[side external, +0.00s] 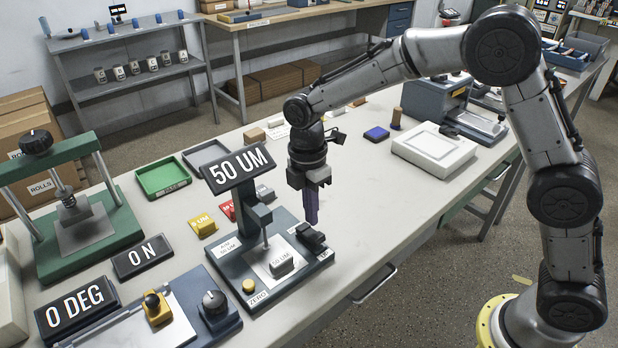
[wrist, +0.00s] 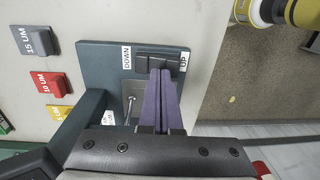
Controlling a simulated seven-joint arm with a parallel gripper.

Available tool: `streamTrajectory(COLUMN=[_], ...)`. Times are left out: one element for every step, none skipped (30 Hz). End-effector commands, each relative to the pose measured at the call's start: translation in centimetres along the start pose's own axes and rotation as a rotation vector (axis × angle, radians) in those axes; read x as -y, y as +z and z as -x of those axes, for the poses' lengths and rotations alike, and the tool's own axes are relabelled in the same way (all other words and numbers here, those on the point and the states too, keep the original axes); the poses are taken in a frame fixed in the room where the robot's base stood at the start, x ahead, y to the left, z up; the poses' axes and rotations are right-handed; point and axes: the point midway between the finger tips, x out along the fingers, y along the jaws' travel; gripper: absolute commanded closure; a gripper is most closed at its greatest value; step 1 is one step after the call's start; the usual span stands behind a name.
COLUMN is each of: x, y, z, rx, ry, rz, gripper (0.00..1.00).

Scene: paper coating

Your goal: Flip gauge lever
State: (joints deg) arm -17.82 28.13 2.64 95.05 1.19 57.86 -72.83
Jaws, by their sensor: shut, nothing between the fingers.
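The thickness gauge (side external: 278,283) is a dark blue-grey base on the table, with a display reading 50 UM (side external: 238,168). Its black lever (side external: 311,237) sits at the base's right back corner; in the wrist view the lever block (wrist: 160,62) lies between the DOWN and UP labels. My gripper (side external: 311,222) is shut and empty, its purple fingers pointing down just beside the lever. In the wrist view the fingertips (wrist: 160,72) overlap the lever's lower edge; I cannot tell if they touch.
Yellow (side external: 202,225) and red (side external: 228,210) blocks stand behind the gauge. A knob unit (side external: 213,306) and the ON sign (side external: 142,257) are to its left. A green press (side external: 82,215) stands at far left. The table right of the gauge is clear.

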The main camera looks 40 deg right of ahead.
Motion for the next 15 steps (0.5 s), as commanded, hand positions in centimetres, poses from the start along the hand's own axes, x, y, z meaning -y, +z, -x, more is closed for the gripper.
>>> streamTrajectory(x=[-0.1, -0.1, -0.1, -0.2, -0.1, -0.1, -0.2, -0.1, -0.1, -0.1, -0.1, -0.1, -0.1, -0.1, -0.1], y=[0.0, 0.0, 0.0, 0.0, 0.0, 0.0, 0.0, 0.0, 0.0, 0.0, 0.0, 0.0, 0.0, 0.0, 0.0], z=[1.3, 2.0, 2.9, 3.6, 4.3, 5.2, 5.8, 6.4, 7.2, 7.8, 8.3, 8.9, 9.4, 9.8, 10.2], rx=[-0.002, -0.003, -0.003, -0.003, -0.003, -0.003, -0.003, -0.003, -0.003, -0.003, -0.003, -0.003, -0.003, -0.003, -0.002], ry=[0.008, 0.008, 0.008, 0.009, 0.009, 0.009, 0.010, 0.009, 0.009, 0.010, 0.010, 0.009, 0.009, 0.009, 0.008], rz=[0.000, 0.000, 0.000, 0.000, -0.001, -0.001, -0.001, -0.001, -0.001, -0.001, -0.001, -0.001, -0.001, -0.001, -0.001], gripper=[1.00, 1.00, 1.00, 1.00, 1.00, 1.00, 1.00, 1.00, 1.00, 1.00, 1.00, 1.00, 1.00, 1.00, 1.00])
